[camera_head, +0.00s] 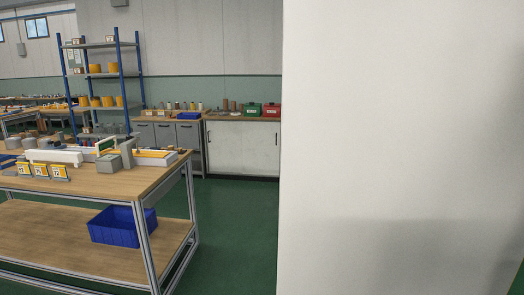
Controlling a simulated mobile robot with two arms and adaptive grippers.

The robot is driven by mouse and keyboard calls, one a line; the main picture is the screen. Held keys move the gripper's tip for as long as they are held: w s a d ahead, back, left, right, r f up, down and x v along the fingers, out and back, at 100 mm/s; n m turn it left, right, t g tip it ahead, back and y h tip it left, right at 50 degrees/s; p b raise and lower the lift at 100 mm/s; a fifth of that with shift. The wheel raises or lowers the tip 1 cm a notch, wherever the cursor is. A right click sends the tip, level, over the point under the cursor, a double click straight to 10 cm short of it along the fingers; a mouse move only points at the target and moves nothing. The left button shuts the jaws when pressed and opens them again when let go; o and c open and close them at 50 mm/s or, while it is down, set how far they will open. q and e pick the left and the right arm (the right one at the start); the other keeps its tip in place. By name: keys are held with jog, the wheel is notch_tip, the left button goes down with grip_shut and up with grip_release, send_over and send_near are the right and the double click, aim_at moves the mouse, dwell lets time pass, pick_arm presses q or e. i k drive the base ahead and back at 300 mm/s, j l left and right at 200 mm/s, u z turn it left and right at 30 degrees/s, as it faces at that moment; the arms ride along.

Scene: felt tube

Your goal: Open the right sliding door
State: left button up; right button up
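A low white cabinet (243,148) stands against the back wall, far from me, under a wooden worktop. Its front looks closed, with a dark upright handle near its left end (209,137) and another near its right end (276,138). The right sliding door (261,152) appears to be the right part of this front; the seam between the doors is too faint to tell. A white surface close to me cuts off the view just right of the cabinet. Neither of my grippers is in view.
A large plain white wall or panel (400,140) fills the right half. A wooden workbench (165,178) with a blue crate (122,225) on its lower shelf stands at left. Green floor (236,225) is clear between them. A blue-posted shelf (119,70) stands behind.

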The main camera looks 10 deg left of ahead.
aim_at(260, 141)
jog(key=i+j+u, duration=0.1)
jog(key=j, duration=0.25)
jog(key=i+j+u, duration=0.1)
jog(key=j, duration=0.25)
jog(key=i+j+u, duration=0.15)
jog(key=j, duration=0.2)
jog(key=i+j+u, duration=0.1)
jog(key=i+j, duration=0.15)
jog(key=i+j+z, duration=0.15)
jog(key=i+j, duration=0.3)
jog(key=i, duration=0.25)
jog(key=i+j+z, duration=0.1)
jog(key=i+j, duration=0.45)
jog(key=i, duration=0.15)
jog(key=i+l+z, duration=0.15)
jog(key=i+z, duration=0.25)
jog(key=i, duration=0.5)
jog(key=i+j+z, duration=0.1)
jog(key=i+z, duration=0.3)
jog(key=i, duration=0.5)
jog(key=i+u, duration=0.1)
jog(key=i, duration=0.55)
jog(key=i+l+u, duration=0.1)
jog(key=i, duration=0.5)
jog(key=i+l+u, duration=0.1)
jog(key=i, duration=0.55)
